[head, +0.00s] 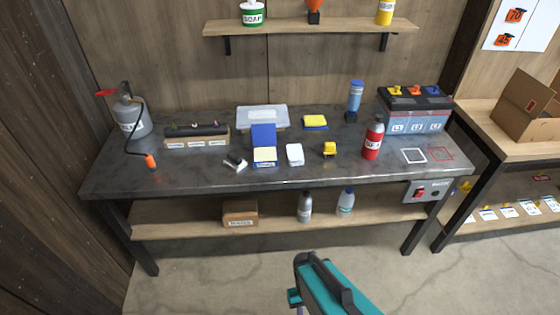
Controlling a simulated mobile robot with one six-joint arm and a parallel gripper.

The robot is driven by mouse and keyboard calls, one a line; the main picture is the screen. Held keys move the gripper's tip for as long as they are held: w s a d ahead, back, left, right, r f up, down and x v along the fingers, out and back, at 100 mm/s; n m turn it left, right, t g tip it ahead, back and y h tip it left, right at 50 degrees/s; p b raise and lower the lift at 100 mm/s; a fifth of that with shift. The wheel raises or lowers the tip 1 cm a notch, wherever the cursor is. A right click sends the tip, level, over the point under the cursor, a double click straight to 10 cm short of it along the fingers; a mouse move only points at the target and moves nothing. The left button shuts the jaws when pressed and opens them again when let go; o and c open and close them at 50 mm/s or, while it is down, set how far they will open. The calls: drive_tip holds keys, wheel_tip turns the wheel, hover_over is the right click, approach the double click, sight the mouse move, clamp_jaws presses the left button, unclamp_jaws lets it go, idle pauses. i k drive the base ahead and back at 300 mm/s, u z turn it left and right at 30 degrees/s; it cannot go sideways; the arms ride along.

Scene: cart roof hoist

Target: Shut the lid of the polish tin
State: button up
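A small blue box with its hinged lid raised stands near the middle of the workbench; I take it to be the polish tin (264,157). Its blue lid (263,134) stands up at the back, so the tin is open. A pale area shows at the top of the body, and a light label with unreadable print is on the front. A teal and black part of my arm shows at the bottom of the head view, well in front of the bench and apart from the tin. My gripper's fingers are not visible.
A white block (295,154) stands close right of the tin, and a small black-and-white item (235,163) lies left. Behind is a clear-lidded box (262,116). A yellow object (329,149) and red bottle (373,139) stand further right. The bench front edge (270,181) is clear.

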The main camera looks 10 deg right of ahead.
sight(261, 134)
drive_tip(key=k, duration=0.5)
drive_tip(key=u, duration=0.25)
drive_tip(key=i, duration=0.9)
drive_tip(key=u, duration=0.6)
